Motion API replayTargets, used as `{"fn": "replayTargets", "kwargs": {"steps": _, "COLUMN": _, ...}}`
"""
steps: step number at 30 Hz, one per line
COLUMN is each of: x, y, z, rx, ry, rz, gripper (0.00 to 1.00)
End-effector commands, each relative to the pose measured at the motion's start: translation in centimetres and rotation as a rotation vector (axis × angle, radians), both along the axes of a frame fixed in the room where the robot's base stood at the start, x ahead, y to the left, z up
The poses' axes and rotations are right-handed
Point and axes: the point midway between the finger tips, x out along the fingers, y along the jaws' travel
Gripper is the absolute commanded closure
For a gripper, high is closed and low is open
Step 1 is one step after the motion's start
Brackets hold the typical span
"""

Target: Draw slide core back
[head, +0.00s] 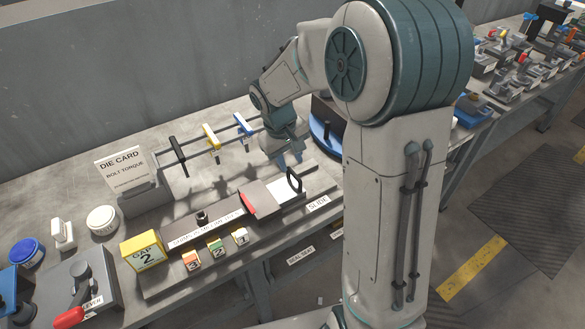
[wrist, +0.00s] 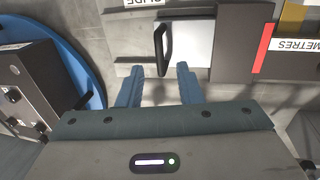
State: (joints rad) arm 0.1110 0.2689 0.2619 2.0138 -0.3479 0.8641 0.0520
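The slide core (head: 262,198) is a dark grey block with a red edge and a pale plate, sitting in the slide fixture on the bench. Its black loop handle (head: 294,180) stands at the right end, by the SLIDE label (head: 318,203). In the wrist view the handle (wrist: 161,47) is just beyond my fingertips, with the pale plate (wrist: 187,45) beside it. My gripper (wrist: 158,72) is open and empty, its blue fingers apart. In the head view my gripper (head: 287,160) hangs behind and above the handle, not visibly touching it.
A scale strip (head: 205,230) runs left of the core, with numbered blocks (head: 216,246) in front and a yellow block (head: 143,250) at its left end. A rack of T-handled tools (head: 211,136) stands behind. A blue round base (head: 326,128) is close to my gripper.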

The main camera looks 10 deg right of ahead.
Motion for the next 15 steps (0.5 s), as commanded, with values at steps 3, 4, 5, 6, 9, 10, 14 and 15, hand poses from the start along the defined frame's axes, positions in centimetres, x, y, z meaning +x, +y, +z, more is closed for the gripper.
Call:
{"fn": "replayTargets", "kwargs": {"steps": 3, "x": 0.0, "y": -0.4, "z": -2.2, "rx": 0.001, "ry": 0.004, "rz": -0.001, "gripper": 0.68}}
{"fn": "replayTargets", "kwargs": {"steps": 4, "x": 0.1, "y": -0.5, "z": -2.6, "rx": 0.000, "ry": 0.003, "rz": -0.001, "gripper": 0.68}}
{"fn": "replayTargets", "kwargs": {"steps": 5, "x": 0.1, "y": -0.6, "z": -3.0, "rx": 0.000, "ry": 0.003, "rz": -0.001, "gripper": 0.68}}
{"fn": "replayTargets", "kwargs": {"steps": 6, "x": 0.2, "y": -0.6, "z": -3.4, "rx": 0.000, "ry": 0.002, "rz": -0.001, "gripper": 0.68}}
{"fn": "replayTargets", "kwargs": {"steps": 9, "x": 0.2, "y": -0.8, "z": -4.2, "rx": -0.001, "ry": 0.002, "rz": -0.001, "gripper": 0.68}}
{"fn": "replayTargets", "kwargs": {"steps": 10, "x": 0.2, "y": -0.8, "z": -4.3, "rx": 0.000, "ry": 0.001, "rz": -0.001, "gripper": 0.68}}
{"fn": "replayTargets", "kwargs": {"steps": 14, "x": 0.3, "y": -0.9, "z": -4.6, "rx": 0.000, "ry": -0.001, "rz": -0.001, "gripper": 0.68}}
{"fn": "replayTargets", "kwargs": {"steps": 15, "x": 0.3, "y": -0.9, "z": -4.6, "rx": 0.000, "ry": -0.001, "rz": -0.001, "gripper": 0.68}}
